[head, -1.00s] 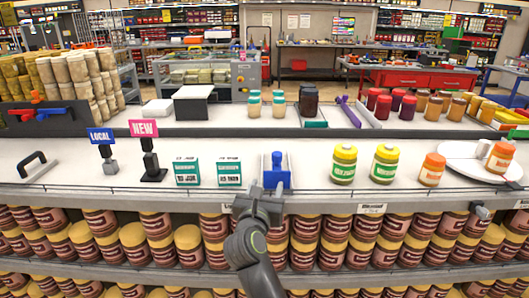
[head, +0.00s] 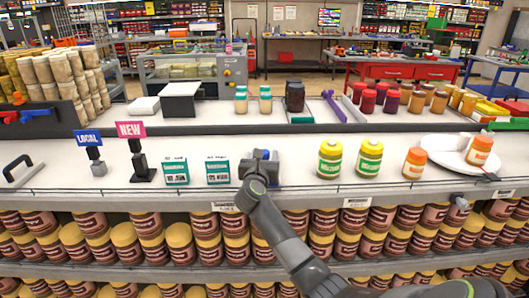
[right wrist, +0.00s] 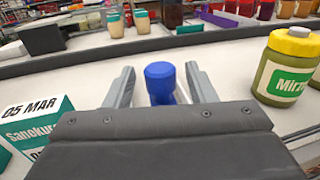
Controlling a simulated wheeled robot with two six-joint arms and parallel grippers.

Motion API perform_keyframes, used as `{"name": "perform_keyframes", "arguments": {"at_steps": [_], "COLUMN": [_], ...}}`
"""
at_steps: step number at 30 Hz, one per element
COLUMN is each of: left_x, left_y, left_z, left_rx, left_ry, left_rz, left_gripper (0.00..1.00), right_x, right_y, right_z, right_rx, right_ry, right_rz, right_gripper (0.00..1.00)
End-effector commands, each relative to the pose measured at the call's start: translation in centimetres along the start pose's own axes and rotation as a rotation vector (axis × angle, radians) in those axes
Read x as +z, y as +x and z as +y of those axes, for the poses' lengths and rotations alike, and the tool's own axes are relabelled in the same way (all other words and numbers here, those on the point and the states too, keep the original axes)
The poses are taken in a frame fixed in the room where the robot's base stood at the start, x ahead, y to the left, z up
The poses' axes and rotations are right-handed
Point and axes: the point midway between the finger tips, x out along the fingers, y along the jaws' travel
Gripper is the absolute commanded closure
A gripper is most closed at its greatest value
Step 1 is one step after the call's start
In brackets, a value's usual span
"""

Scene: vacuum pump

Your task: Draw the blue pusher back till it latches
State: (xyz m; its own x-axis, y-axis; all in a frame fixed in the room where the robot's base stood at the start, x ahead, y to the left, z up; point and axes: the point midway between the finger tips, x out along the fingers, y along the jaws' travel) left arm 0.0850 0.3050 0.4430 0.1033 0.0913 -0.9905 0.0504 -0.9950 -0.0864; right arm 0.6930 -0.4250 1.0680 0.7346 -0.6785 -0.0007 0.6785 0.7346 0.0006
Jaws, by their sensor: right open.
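The blue pusher (right wrist: 160,82) shows in the right wrist view as a rounded blue knob on the white shelf. It stands between the two fingers of my right gripper (right wrist: 160,85), with gaps visible on both sides. In the head view my right gripper (head: 261,156) is over the pusher's spot on the shelf and hides most of it. The gripper is open and is not closed on the knob. The pusher's lower part and its base are hidden by the gripper body. My left gripper is not in view.
Two teal-and-white boxes (head: 218,170) stand just left of the gripper. A green jar with a yellow lid (head: 330,160) stands to its right. A dark rail (head: 230,129) runs behind. Jars fill the shelf below. Bare shelf lies around the gripper.

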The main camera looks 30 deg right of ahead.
Motion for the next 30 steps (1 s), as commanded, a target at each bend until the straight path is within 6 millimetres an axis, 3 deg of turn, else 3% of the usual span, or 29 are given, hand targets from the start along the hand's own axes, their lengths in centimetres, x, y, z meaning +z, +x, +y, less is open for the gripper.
{"name": "perform_keyframes", "arguments": {"at_steps": [6, 17, 28, 30], "left_x": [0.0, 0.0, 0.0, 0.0], "left_y": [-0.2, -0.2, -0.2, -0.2], "left_z": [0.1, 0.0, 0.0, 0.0], "left_rx": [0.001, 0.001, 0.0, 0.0], "left_ry": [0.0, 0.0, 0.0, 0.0], "left_rz": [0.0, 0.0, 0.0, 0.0], "left_gripper": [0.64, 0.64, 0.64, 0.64], "right_x": [0.0, 0.0, 0.0, 0.0], "right_y": [1.6, 1.9, 1.9, 1.9], "right_z": [0.0, 0.0, 0.0, 0.0], "right_rx": [0.0, 0.0, 0.0, 0.0], "right_ry": [-0.001, -0.001, 0.0, 0.0], "right_rz": [0.0, 0.0, 0.0, 0.0], "right_gripper": [0.49, 0.51, 0.99, 1.0]}}
